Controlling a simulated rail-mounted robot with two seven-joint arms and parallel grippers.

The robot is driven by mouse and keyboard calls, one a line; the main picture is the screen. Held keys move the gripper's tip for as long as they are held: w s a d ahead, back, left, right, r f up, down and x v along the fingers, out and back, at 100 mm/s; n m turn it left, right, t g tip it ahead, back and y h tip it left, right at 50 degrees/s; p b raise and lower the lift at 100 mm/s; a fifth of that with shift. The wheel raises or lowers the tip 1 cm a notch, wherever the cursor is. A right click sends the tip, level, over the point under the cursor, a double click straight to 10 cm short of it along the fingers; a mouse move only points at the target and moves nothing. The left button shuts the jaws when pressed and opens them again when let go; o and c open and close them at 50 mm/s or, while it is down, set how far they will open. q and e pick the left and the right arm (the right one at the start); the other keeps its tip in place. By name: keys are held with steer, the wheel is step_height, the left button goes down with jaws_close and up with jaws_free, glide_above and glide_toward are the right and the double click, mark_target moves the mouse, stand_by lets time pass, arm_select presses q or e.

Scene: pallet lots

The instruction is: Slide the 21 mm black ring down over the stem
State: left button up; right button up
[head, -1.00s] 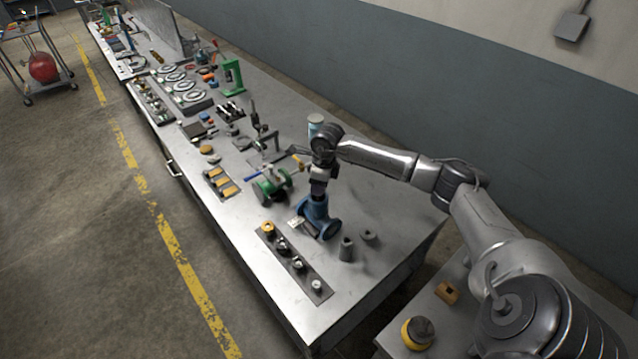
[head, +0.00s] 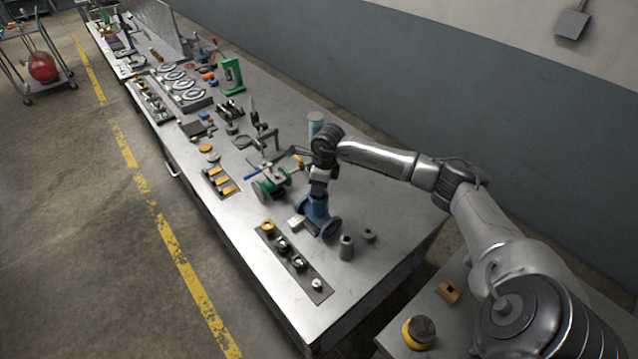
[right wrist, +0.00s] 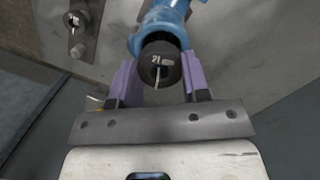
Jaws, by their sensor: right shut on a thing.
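The black ring (right wrist: 160,62), marked "21", sits between the purple fingers of my right gripper (right wrist: 160,78) in the right wrist view. The gripper is shut on it. A thin pale rod, apparently the stem (right wrist: 157,75), shows at the ring's middle; how far the ring is down it I cannot tell. The blue valve body (right wrist: 166,18) is directly beyond the ring. In the head view my right gripper (head: 319,189) is right over the blue valve (head: 318,217), and the ring is too small to make out there. My left gripper is not in view.
A dark strip (head: 290,262) with several small parts lies left of the blue valve. Two grey cylindrical pieces (head: 346,247) stand to its right. A green valve (head: 270,186) stands farther back on the left. The bench's front right corner is bare.

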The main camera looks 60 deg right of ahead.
steer(key=shift+f+b, duration=0.45)
steer(key=shift+f, duration=0.3)
steer(key=o, duration=1)
steer(key=o, duration=0.4)
steer(key=shift+r, duration=0.1)
